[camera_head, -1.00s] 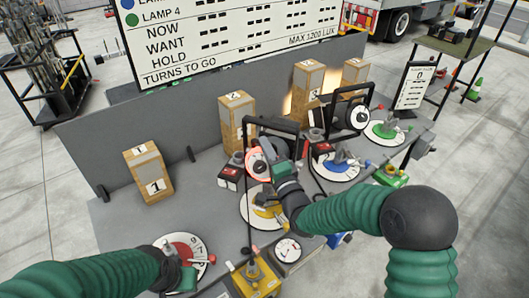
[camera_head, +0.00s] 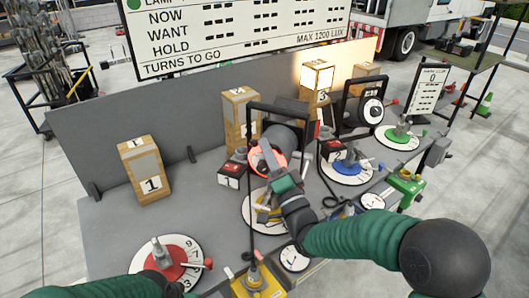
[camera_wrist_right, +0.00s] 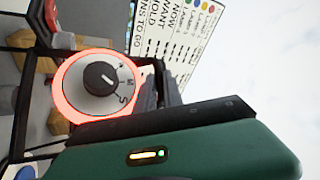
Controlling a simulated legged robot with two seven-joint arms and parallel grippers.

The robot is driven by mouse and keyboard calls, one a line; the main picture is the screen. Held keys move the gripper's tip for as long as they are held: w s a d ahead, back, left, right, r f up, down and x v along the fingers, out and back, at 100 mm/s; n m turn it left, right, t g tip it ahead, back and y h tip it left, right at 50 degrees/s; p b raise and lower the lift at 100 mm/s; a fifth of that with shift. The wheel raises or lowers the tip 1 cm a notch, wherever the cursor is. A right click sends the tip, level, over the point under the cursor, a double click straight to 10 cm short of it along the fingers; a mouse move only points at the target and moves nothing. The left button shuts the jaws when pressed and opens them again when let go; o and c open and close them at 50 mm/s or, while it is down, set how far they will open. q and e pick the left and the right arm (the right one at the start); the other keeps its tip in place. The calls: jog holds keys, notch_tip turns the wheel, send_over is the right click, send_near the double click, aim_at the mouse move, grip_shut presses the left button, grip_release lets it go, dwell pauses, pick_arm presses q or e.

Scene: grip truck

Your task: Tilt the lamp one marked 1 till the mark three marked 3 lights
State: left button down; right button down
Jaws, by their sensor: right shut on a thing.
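Lamp one (camera_head: 285,133) is a dark cylinder with a glowing red rim in a black yoke. A red-and-black block marked 1 (camera_head: 229,178) stands beside it. My right gripper (camera_head: 268,158) is shut on lamp one at its red-rimmed end. The right wrist view shows the lamp's dial face (camera_wrist_right: 105,80) beside the grey fingers (camera_wrist_right: 160,92). Mark three (camera_head: 318,76) is a wooden box with a bright, glowing upper panel; its lower front is partly hidden. My left arm (camera_head: 110,291) enters at bottom left by the red dial; its jaws cannot be made out.
Wooden mark 1 (camera_head: 146,170) and mark 2 (camera_head: 240,112) stand left of mark three. Red (camera_head: 185,247), blue (camera_head: 352,170) and green (camera_head: 400,138) dials sit on the bench. A second black yoked lamp (camera_head: 371,110) stands right.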

jog(key=shift+w+d, duration=0.1)
jog(key=shift+d, duration=0.2)
